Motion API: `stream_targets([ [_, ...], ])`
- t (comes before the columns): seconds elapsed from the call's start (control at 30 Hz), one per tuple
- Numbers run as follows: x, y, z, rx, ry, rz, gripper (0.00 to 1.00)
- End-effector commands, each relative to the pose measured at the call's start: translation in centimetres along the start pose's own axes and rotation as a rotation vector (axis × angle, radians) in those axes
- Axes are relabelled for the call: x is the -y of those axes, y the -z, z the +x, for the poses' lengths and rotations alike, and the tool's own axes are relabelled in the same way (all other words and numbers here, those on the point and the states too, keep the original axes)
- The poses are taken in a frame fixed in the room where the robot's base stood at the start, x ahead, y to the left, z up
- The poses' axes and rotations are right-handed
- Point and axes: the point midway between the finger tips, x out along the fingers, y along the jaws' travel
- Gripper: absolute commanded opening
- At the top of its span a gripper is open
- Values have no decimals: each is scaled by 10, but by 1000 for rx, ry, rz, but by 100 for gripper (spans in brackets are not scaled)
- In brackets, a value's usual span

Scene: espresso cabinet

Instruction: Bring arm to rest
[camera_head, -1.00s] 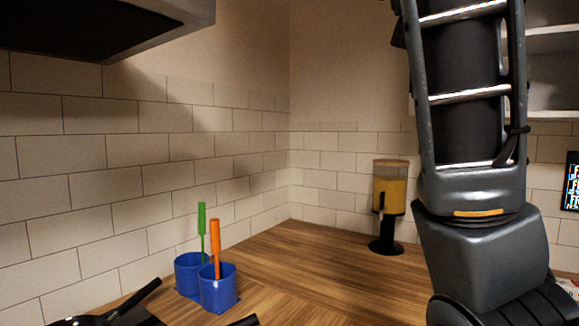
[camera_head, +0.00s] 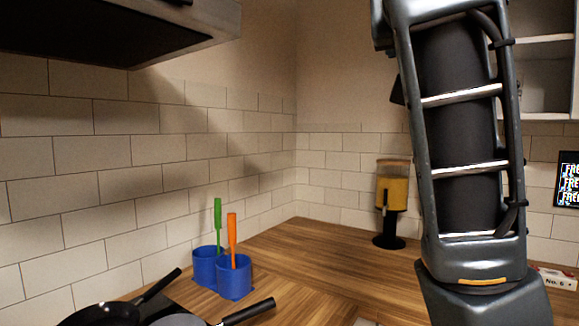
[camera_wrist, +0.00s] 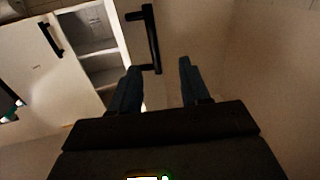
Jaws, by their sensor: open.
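My gripper (camera_wrist: 158,82) shows in the wrist view with its two dark fingers apart and nothing between them. In the head view my arm rises upright across the right side, and the gripper itself is out of that picture.
A wooden counter (camera_head: 330,255) holds two blue cups (camera_head: 235,280) with green and orange handled tools, pans (camera_head: 110,312) at front left, and a yellow-filled dispenser (camera_head: 391,190). Open shelves (camera_head: 545,60) and a hood (camera_head: 130,35) are above.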

Motion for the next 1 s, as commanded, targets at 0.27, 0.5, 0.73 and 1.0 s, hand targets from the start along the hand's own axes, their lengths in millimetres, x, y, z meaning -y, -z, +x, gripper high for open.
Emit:
stream_targets([
  [0.27, 13, -71, 20, 21, 55, -50, 46],
  [0.5, 25, -178, 30, 49, 140, -103, 46],
  [0.73, 25, -284, 17, 76, 224, -132, 46],
  [1.0, 11, -395, -27, 109, 308, -137, 46],
])
